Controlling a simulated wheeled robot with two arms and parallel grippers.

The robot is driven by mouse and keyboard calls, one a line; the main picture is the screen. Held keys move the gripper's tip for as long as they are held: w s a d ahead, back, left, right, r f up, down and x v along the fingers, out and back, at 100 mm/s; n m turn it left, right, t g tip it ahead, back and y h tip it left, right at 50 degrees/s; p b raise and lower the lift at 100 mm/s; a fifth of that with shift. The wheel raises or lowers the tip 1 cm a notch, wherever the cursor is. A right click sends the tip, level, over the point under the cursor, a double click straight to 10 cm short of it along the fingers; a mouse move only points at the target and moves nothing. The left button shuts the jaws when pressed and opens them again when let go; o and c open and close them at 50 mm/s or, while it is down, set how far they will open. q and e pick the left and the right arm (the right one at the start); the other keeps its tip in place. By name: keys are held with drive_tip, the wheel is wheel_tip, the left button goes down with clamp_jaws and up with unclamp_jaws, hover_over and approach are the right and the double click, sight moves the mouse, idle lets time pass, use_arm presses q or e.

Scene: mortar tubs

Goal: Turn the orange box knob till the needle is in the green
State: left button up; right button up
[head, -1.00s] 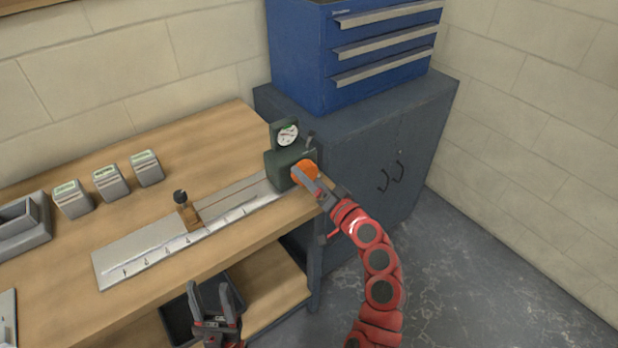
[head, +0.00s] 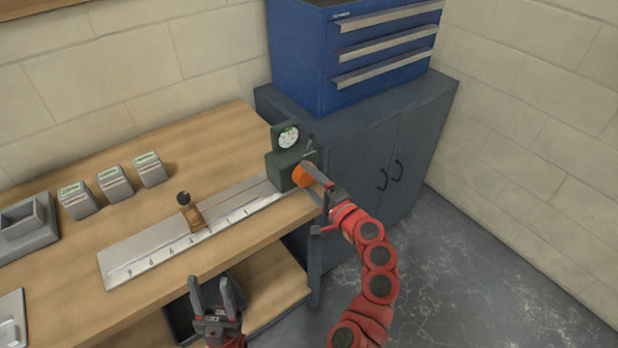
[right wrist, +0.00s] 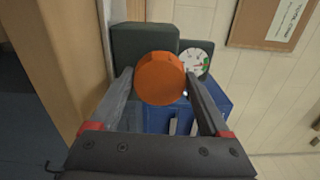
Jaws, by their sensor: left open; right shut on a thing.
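The orange knob (head: 303,174) sits on the front of a dark green box (head: 284,168) at the right end of the long metal rail. My right gripper (head: 311,171) is shut on the knob. In the right wrist view the knob (right wrist: 160,78) lies between the two fingers. The round white dial (head: 289,137) stands on top of the box. In the right wrist view the dial (right wrist: 196,62) shows a green band at its right side. The needle is too small to place against the band. My left gripper (head: 211,286) is open and empty in front of the bench.
The rail (head: 150,256) with a black-knobbed brown slider (head: 193,214) lies along the wooden bench. Several small grey blocks (head: 115,183) and a grey tray (head: 28,226) are at the left. A grey cabinet (head: 350,165) with a blue drawer unit (head: 345,55) stands behind the box.

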drive_tip(key=shift+m, duration=0.4)
drive_tip(key=o, duration=1.2)
drive_tip(key=shift+d, duration=0.1)
drive_tip(key=b+v, duration=0.3)
drive_tip(key=v, duration=1.4)
drive_tip(key=shift+s, duration=0.15)
